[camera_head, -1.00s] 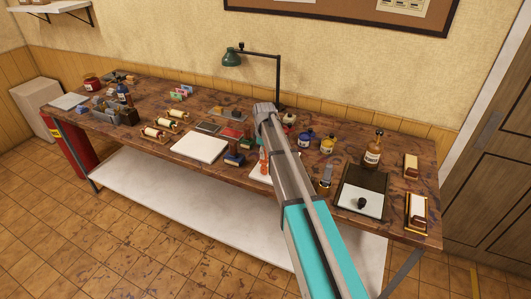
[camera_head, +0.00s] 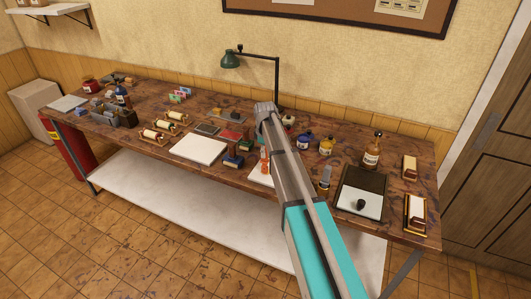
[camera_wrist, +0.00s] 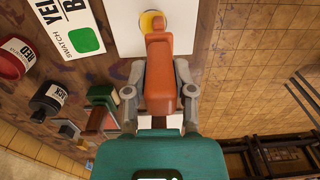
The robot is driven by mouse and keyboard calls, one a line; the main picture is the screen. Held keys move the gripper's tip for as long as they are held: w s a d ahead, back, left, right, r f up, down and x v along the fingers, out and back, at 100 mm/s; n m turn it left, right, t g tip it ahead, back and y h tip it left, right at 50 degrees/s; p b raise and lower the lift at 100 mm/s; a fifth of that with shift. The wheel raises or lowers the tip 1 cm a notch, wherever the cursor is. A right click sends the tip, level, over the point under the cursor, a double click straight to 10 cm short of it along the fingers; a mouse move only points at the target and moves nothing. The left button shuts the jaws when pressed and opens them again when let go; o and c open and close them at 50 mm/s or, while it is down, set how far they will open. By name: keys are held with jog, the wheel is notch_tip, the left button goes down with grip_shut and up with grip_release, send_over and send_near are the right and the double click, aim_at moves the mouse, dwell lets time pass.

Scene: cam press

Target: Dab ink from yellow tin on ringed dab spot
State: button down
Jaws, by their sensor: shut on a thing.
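My gripper (camera_wrist: 160,82) is shut on an orange-handled tool (camera_wrist: 161,60) in the wrist view. The tool points over a white sheet (camera_wrist: 120,25). A yellow disc (camera_wrist: 150,15) shows at the tool's far end, partly hidden by it; I cannot tell whether they touch, or whether the disc is ink on the ringed spot. In the head view the orange tool (camera_head: 264,155) shows left of my arm, over a white sheet (camera_head: 257,178). The yellow tin (camera_head: 327,147) stands right of my arm, beside the blue tin (camera_head: 305,143).
A swatch card (camera_wrist: 70,30) with a green patch lies left of the sheet in the wrist view. A lamp (camera_head: 231,61) stands behind. A dark tray (camera_head: 372,179) lies right.

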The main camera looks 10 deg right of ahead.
jog(key=shift+w+d, duration=0.1)
jog(key=shift+w, duration=0.05)
jog(key=shift+w+d, duration=0.45)
jog(key=shift+w, duration=0.15)
jog(key=shift+w+d, duration=0.1)
jog(key=shift+w, duration=0.05)
jog(key=shift+w+d, duration=0.45)
jog(key=shift+w, duration=0.15)
dwell(0.4)
jog(key=shift+s+a, duration=0.55)
jog(key=shift+s, duration=0.2)
jog(key=shift+s+a, duration=0.55)
jog(key=shift+s, duration=0.35)
